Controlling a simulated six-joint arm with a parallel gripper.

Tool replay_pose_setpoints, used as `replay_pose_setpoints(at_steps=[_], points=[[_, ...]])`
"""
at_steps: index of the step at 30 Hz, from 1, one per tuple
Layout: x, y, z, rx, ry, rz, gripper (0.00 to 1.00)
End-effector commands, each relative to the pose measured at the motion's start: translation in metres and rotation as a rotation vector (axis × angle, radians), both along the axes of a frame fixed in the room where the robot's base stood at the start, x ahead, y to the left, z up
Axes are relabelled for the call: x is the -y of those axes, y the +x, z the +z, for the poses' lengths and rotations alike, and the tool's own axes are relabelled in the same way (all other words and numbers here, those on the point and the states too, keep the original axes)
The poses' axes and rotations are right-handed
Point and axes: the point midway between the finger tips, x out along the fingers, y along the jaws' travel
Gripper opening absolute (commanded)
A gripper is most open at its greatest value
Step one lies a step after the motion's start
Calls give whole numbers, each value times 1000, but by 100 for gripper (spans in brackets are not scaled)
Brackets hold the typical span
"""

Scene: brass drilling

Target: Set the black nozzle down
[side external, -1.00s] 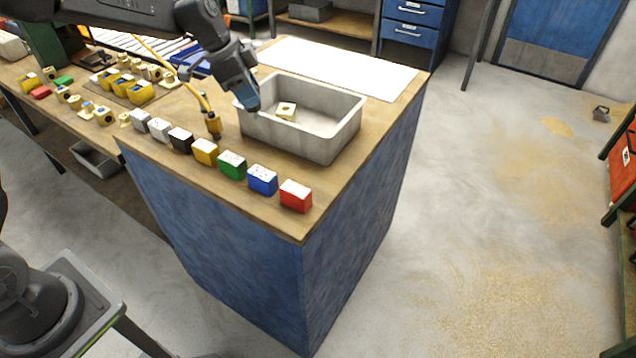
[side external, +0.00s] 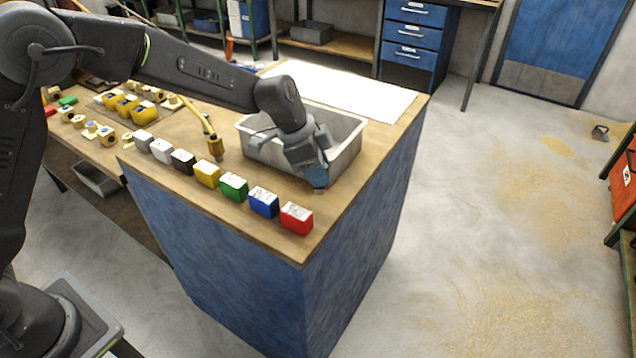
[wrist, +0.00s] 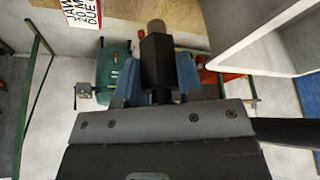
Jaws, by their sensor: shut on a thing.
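My gripper (wrist: 156,85) is shut on the black nozzle (wrist: 155,60) in the wrist view. The nozzle is a black block with a grey-brown round end pointing away from the gripper, and a blue finger lies on each side of it. In the side view my gripper (side external: 317,178) points down by the near right part of the grey bin (side external: 350,135). I cannot tell whether it is over the rim or the bench top. The nozzle cannot be made out there.
A row of small coloured boxes stands along the near edge of the wooden bench (side external: 280,240), ending with a red box (side external: 296,218). A yellow hose with a brass end (side external: 215,146) stands behind them. A white sheet (side external: 375,95) covers the bare back right.

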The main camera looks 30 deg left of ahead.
Motion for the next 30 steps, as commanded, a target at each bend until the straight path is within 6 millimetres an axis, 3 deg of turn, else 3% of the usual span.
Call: replay_pose_setpoints(at_steps=[9, 21, 22, 30], points=[[0, 0, -37, -2, 0, 1, 7], [0, 0, -43, -1, 0, 2, 7], [0, 0, -43, -1, 0, 2, 37], [0, 0, -43, -1, 1, 1, 59]])
